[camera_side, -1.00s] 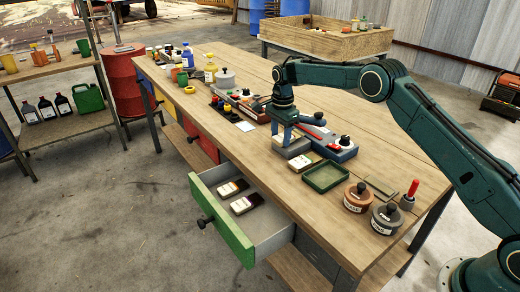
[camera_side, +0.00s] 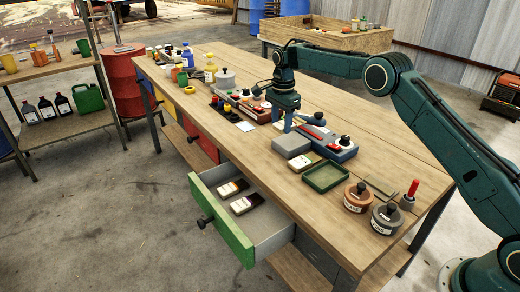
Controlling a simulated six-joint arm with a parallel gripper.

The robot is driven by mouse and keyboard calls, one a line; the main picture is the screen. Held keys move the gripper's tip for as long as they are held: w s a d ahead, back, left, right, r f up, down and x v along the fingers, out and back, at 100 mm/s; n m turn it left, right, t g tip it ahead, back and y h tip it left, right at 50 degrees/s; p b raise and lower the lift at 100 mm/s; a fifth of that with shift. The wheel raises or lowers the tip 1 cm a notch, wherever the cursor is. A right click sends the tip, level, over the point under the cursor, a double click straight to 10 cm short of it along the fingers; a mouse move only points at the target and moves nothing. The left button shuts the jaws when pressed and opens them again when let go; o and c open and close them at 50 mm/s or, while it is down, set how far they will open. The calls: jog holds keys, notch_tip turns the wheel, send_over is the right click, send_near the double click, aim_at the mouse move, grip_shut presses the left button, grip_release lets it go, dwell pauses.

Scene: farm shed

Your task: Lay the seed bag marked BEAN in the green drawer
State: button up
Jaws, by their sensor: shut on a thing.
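The green drawer (camera_side: 236,236) stands pulled out from the near side of the bench. Two small seed bags (camera_side: 233,187) (camera_side: 246,204) with pale labels lie inside it, towards the back left; their words are too small to read. My gripper (camera_side: 288,126) is above the bench, over and just behind a grey block (camera_side: 292,145). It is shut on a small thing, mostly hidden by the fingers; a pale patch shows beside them. I cannot tell whether it is marked BEAN. Another small pale-labelled packet (camera_side: 305,161) lies on the bench beside the grey block.
An empty green tray (camera_side: 326,178) sits right of the packet. The drawer's front half is clear.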

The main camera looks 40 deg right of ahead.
jog(key=shift+r, duration=0.95)
jog(key=shift+s, duration=0.1)
jog(key=s+n, duration=0.3)
jog(key=s+a+f+n, duration=0.1)
jog(key=s+n, duration=0.2)
jog(key=n, duration=0.1)
jog(key=s+a+f+n, duration=0.1)
jog(key=s+n, duration=0.2)
jog(key=n, duration=0.1)
jog(key=shift+s+a+f, duration=0.1)
jog(key=shift+s+f, duration=0.1)
jog(key=shift+s, duration=0.2)
jog(key=s+n, duration=0.2)
jog(key=s, duration=0.1)
jog(key=s+f+n, duration=0.1)
jog(key=s+n, duration=0.1)
jog(key=s, duration=0.1)
jog(key=s+a+n, duration=0.1)
jog(key=s+n, duration=0.2)
jog(key=shift+s+f, duration=0.2)
jog(key=shift+f, duration=0.15)
